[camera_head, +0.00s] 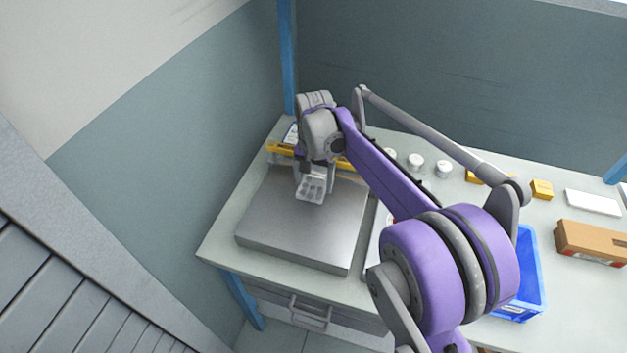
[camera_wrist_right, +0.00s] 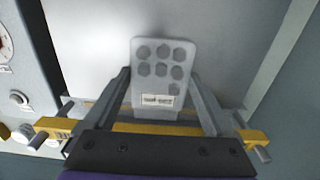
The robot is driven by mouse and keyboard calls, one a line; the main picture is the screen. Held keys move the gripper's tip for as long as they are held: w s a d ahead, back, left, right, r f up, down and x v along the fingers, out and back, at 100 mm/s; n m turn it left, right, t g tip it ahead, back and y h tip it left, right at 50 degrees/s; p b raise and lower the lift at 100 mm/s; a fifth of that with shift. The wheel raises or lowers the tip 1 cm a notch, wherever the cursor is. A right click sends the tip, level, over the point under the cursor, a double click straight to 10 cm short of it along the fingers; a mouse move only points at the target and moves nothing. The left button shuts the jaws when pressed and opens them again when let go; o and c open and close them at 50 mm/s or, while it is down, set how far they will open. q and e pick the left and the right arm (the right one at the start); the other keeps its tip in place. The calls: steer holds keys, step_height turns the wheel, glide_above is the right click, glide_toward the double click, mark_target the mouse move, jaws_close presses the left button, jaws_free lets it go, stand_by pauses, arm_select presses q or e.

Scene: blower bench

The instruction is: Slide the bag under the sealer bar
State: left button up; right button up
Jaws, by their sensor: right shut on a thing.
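The bag (camera_head: 312,189) is a small pale grey pouch with several darker round spots; in the right wrist view (camera_wrist_right: 163,65) it also shows a small white label. My right gripper (camera_head: 313,174) is shut on the bag, over the back part of the sealer's flat metal plate (camera_head: 290,235). In the right wrist view the fingers flank the bag. The yellow sealer bar (camera_head: 280,149) runs across the back of the plate, partly hidden by my arm. I cannot tell whether the bag touches the plate or the bar. My left gripper is not in view.
White round containers (camera_head: 415,160) stand at the back of the bench. A blue crate (camera_head: 532,262), a cardboard box (camera_head: 590,243), yellow blocks (camera_head: 541,189) and a white flat box (camera_head: 593,202) are on the right. The front of the metal plate is clear.

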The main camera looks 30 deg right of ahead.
mark_target(314, 184)
steer(key=shift+f, duration=0.2)
steer(key=o, duration=1.3)
step_height(314, 184, up, 11)
steer(key=shift+f+p, duration=0.1)
steer(key=shift+p, duration=0.35)
steer(key=s+a+f+n+t+p, duration=0.1)
steer(key=s+a+f+n, duration=0.1)
steer(key=s, duration=0.4)
steer(key=s+a+f+n+t+p, duration=0.2)
steer(key=s+a+f+n, duration=0.1)
steer(key=s+a, duration=0.3)
steer(key=s+a+f+n+t+p, duration=0.2)
steer(key=s+a+f+n, duration=0.1)
steer(key=s, duration=0.5)
steer(key=shift+s+a+f+n, duration=0.1)
steer(key=shift+a+n, duration=0.3)
steer(key=shift+n, duration=0.1)
steer(key=shift+s+a+f+n, duration=0.1)
steer(key=shift+a+n, duration=0.3)
steer(key=shift+n, duration=0.1)
